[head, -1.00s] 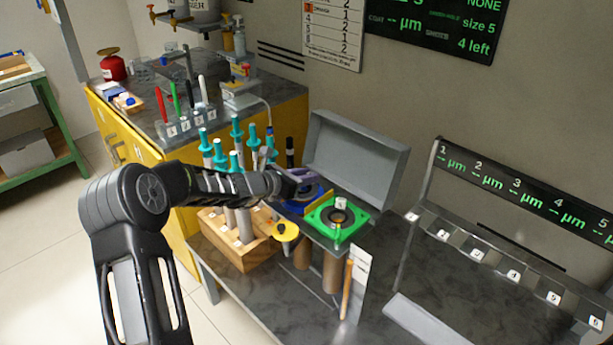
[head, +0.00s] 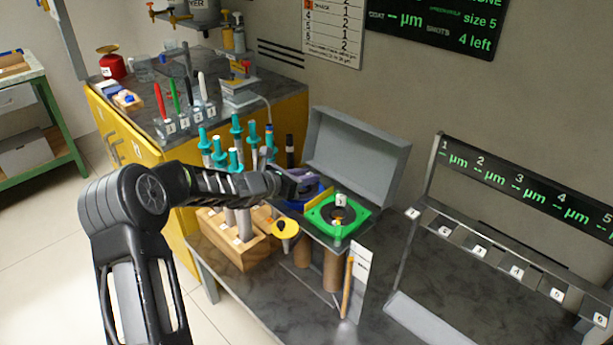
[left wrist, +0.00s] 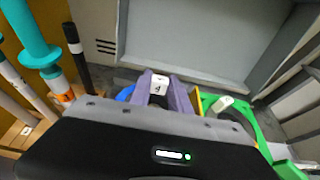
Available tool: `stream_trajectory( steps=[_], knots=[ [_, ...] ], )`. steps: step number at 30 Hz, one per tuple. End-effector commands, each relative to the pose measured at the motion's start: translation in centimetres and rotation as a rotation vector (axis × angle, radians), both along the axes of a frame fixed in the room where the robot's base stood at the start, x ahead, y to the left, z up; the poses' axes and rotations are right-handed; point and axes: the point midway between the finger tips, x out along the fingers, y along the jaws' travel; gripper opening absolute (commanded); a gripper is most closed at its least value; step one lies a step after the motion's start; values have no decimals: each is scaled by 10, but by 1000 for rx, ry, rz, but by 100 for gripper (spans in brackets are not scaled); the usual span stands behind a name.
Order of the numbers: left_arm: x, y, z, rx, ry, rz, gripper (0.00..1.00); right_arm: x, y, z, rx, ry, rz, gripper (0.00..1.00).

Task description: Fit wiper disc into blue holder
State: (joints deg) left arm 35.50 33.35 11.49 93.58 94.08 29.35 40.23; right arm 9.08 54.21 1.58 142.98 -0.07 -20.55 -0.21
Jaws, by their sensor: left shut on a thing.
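My left gripper (head: 298,184) reaches in from the left, low over the blue holder (head: 297,204) on the small grey stand. It is shut on the wiper disc, whose white block marked 4 (left wrist: 159,86) shows between two purple pieces (left wrist: 178,96) at the gripper's tip in the left wrist view. The disc's body is mostly hidden by the gripper. A little of the blue holder (left wrist: 125,93) shows left of the purple pieces. I cannot tell whether the disc touches the holder or is seated in it. My right gripper is not in view.
A green holder (head: 361,212) with a dark disc stands just right of the blue one. A grey raised lid (head: 357,158) stands behind. A wooden block (head: 243,255) with several teal-topped rods and a yellow disc (head: 285,229) are close on the left.

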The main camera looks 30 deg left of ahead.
Motion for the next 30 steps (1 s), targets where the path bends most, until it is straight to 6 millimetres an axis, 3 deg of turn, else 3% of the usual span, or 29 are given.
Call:
stream_trajectory(
  steps=[8, 9, 17, 30],
  knots=[
    [0, 0, -8, 0, -1, 0, 0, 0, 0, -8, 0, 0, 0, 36],
    [0, 0, -6, 0, -1, 0, 26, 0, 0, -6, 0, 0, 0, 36],
    [0, 0, -6, 0, 0, 0, 47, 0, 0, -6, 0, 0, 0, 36],
    [-10, 4, -2, 1, 1, 2, 48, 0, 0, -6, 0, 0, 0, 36]
  ],
)
